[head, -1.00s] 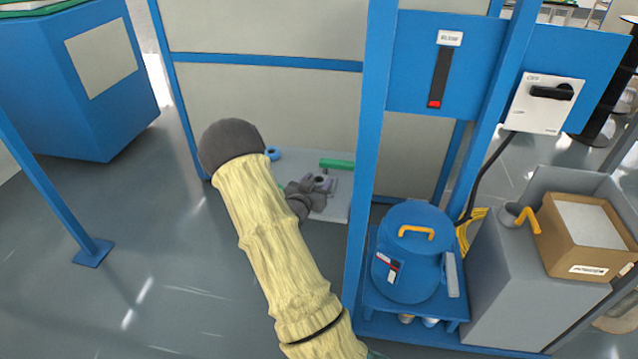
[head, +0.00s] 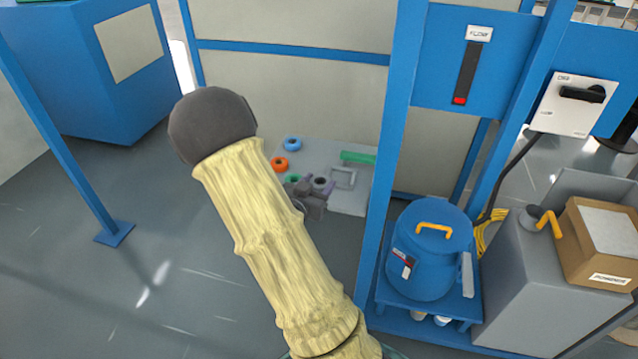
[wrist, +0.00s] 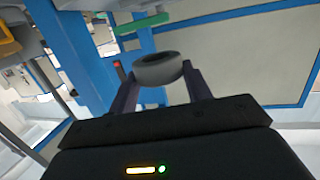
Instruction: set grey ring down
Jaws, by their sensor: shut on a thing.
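The grey ring (wrist: 158,68) is held between the two fingers of my gripper (wrist: 160,88) in the wrist view, out at the fingertips. In the head view my gripper (head: 318,186) is small, partly behind my arm, over the pale grey board (head: 347,204). A dark ring shape shows at its tip there, too small to tell clearly. I cannot tell whether the ring touches the board.
On the board lie a blue ring (head: 292,143), an orange ring (head: 280,163), a green ring (head: 292,178), a green bar (head: 358,158) and a raised square frame (head: 343,178). A blue post (head: 392,150) stands right of the board, with a blue drum (head: 430,255) beyond it.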

